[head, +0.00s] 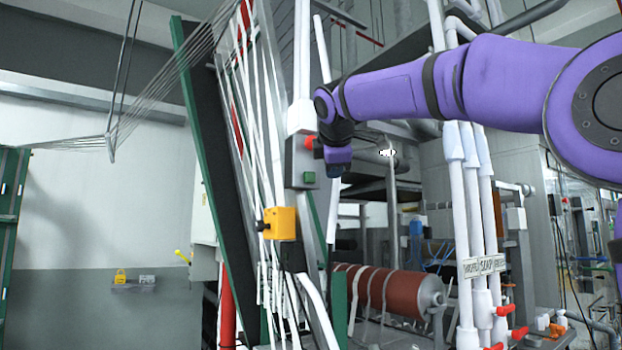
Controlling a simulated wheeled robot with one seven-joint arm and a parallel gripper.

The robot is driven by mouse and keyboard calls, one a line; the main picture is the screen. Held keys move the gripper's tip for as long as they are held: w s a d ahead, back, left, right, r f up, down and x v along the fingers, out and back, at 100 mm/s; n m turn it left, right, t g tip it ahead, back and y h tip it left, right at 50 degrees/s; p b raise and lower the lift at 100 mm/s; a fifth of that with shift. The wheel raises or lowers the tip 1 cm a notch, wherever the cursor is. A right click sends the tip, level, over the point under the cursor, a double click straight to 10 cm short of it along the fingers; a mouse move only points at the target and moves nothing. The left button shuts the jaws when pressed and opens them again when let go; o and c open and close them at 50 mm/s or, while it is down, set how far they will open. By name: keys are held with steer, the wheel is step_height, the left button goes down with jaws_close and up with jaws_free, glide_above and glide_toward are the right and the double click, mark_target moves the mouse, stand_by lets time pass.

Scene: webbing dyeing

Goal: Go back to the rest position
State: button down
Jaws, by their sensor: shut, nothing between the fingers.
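My purple arm reaches in from the right in the head view and bends down at its end. My gripper (335,186) hangs below the wrist, pointing down, shut and empty. It appears just to the right of a grey control box (298,163) with a red button (310,142) and a green button (309,178). I see a gap between the gripper and the green button in the picture, but the depth between them is hard to tell.
A yellow switch box (280,223) with a black knob sits lower left on the machine frame. White webbing strands (254,110) run down beside a green-edged dark panel (205,130). A red-brown roller (385,290) lies below. White vertical pipes (462,220) with red valve handles stand right.

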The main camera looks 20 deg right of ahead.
stand_by(0.3)
steer(key=s+d+f+m+g+y, duration=0.1)
steer(key=s+d+f+m+g, duration=0.2)
steer(key=s+f+m, duration=0.5)
steer(key=s+d+f+m+g+y, duration=0.2)
steer(key=s+f+m, duration=0.6)
steer(key=s+f, duration=1.9)
step_height(320, 180, down, 2)
steer(key=shift+s+d+f+g, duration=0.25)
steer(key=shift+d+g, duration=0.15)
steer(key=shift+d, duration=0.1)
stand_by(0.4)
